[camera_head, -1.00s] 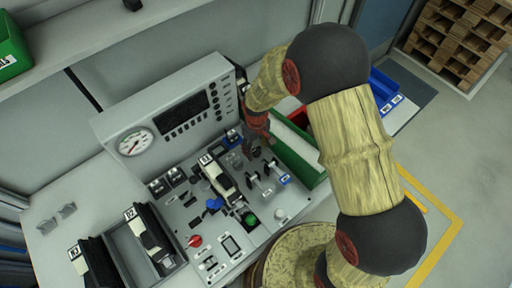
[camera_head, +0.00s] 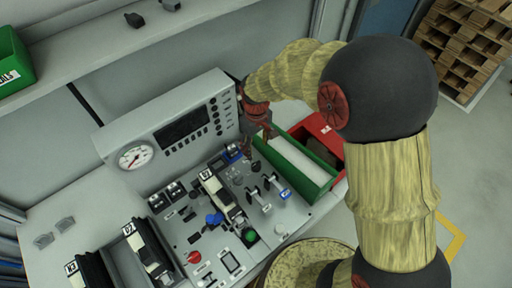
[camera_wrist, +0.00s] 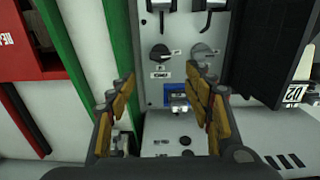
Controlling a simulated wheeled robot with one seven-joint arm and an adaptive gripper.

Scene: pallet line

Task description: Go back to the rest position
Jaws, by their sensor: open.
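My gripper (camera_head: 256,132) is over the back right part of the control panel, beside the upright display box (camera_head: 150,125). In the wrist view its two fingers (camera_wrist: 163,92) are spread apart with nothing between them. I cannot tell the exact gap between fingertips and panel. My arm bends over the right of the head view and hides some floor and the bench's right edge.
A green bin (camera_head: 305,170) and a red bin (camera_head: 325,135) stand close right of the panel. A black-and-white module (camera_head: 218,190) stands upright on the panel. More modules sit in a tray at left. A shelf (camera_head: 100,60) runs above. Open floor lies at right.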

